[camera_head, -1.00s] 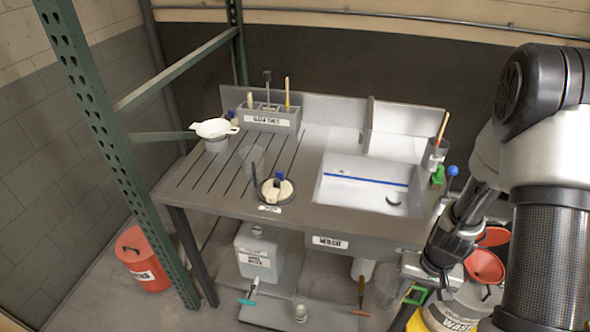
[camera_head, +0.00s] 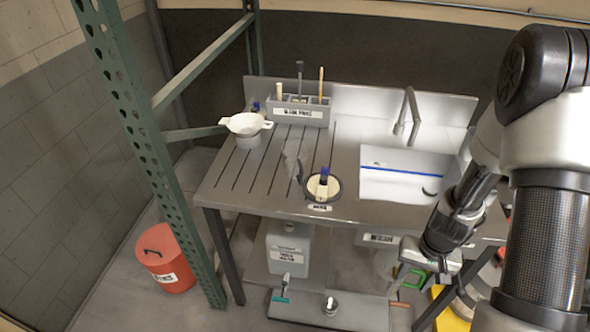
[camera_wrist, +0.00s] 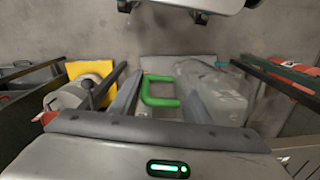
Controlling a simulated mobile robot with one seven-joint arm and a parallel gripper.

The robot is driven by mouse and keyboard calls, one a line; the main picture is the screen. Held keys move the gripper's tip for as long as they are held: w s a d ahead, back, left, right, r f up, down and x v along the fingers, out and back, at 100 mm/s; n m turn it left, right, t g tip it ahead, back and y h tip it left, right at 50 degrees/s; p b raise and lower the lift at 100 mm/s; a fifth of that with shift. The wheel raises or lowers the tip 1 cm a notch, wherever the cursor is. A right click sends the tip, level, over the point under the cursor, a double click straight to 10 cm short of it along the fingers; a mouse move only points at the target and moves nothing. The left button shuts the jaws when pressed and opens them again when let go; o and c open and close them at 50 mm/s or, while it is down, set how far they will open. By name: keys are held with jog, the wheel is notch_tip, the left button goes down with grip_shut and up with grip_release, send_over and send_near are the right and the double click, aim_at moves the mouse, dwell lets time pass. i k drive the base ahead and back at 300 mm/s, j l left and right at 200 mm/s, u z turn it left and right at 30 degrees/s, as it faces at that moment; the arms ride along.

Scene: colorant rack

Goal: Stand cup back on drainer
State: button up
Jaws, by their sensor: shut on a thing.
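My gripper (camera_head: 419,274) hangs low at the front right of the bench, below the worktop level. Its green-edged jaws are shut, and the wrist view shows them (camera_wrist: 160,92) beside a see-through, greyish cup (camera_wrist: 214,92). The cup is faint in the head view (camera_head: 387,263), just left of the jaws. Its exact tilt is hard to tell. The drainer (camera_head: 225,183) is the grooved grey surface on the left of the bench, well left of my gripper and above it.
The sink (camera_head: 405,175) is to the right. A green post (camera_head: 150,150) rises at left, a red bin (camera_head: 165,258) behind it.

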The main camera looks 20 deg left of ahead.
aim_at(261, 187)
jog(key=j, duration=0.65)
jog(key=k+j+z, duration=0.15)
jog(key=j, duration=0.45)
jog(key=k+j, duration=0.1)
jog(key=j, duration=0.55)
